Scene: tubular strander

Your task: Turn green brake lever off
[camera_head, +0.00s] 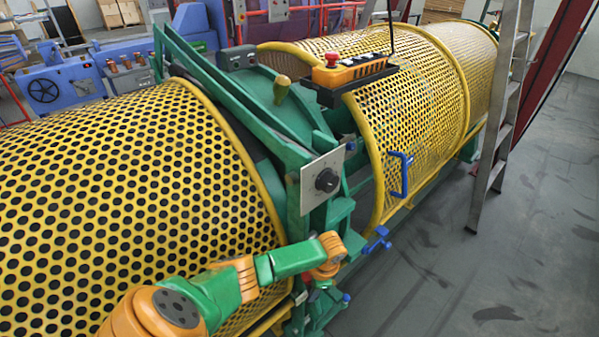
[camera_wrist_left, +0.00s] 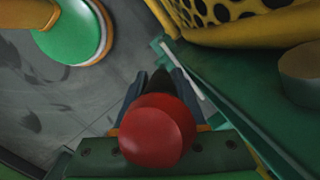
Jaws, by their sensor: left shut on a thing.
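My left arm comes in from the bottom left in the head view. Its gripper (camera_head: 319,285) is low at the front of the green machine frame, below the square plate with a black knob, and small there. In the left wrist view the gripper (camera_wrist_left: 158,88) has its two dark fingers on either side of a dark shaft (camera_wrist_left: 159,82), shut on it. A red ball knob (camera_wrist_left: 157,132) sits close to the camera, just in front of the fingers. I take this as the brake lever; its green part cannot be made out. My right gripper is not in view.
Yellow perforated guards (camera_head: 95,205) stand left and right of the green frame (camera_head: 295,165). A control box with a red button (camera_head: 332,60) sits on the right guard (camera_head: 415,85). A metal ladder (camera_head: 503,105) stands at the right. Grey floor (camera_head: 500,250) is open at the lower right.

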